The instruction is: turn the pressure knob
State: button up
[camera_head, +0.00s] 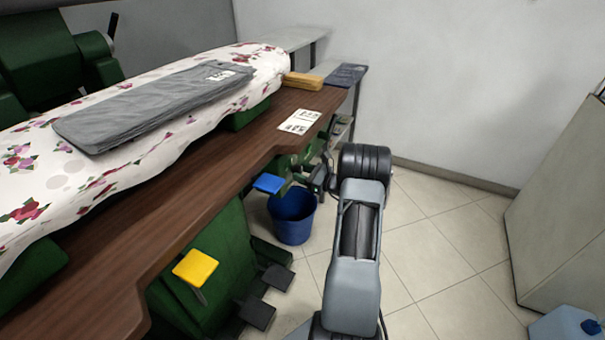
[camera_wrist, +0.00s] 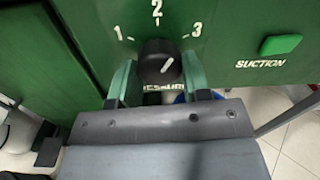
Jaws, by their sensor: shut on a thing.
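The black round pressure knob (camera_wrist: 158,62) is on a green panel (camera_wrist: 225,30) in the wrist view, under the white marks 1, 2 and 3. Its white pointer line slants up and right, between 2 and 3. My gripper (camera_wrist: 159,76) has one green-grey finger on each side of the knob and is shut on it. The label under the knob is mostly hidden by my gripper. In the head view my gripper (camera_head: 318,181) is at the side of the press under the wooden edge, and the knob cannot be made out.
A green SUCTION button (camera_wrist: 281,45) is right of the knob. The wooden ledge (camera_head: 215,175) runs beside my arm, with a floral padded board (camera_head: 215,120) and grey trousers (camera_head: 150,105) above it. A blue bucket (camera_head: 292,222) and pedals are below.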

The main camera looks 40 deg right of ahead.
jog(key=shift+c, duration=0.2)
jog(key=shift+n+b, duration=2.8)
jog(key=shift+n, duration=0.1)
jog(key=o, duration=0.9)
jog(key=p+v, duration=0.3)
jog(key=v, duration=1.1)
jog(key=shift+w+f, duration=0.1)
jog(key=shift+f, duration=0.05)
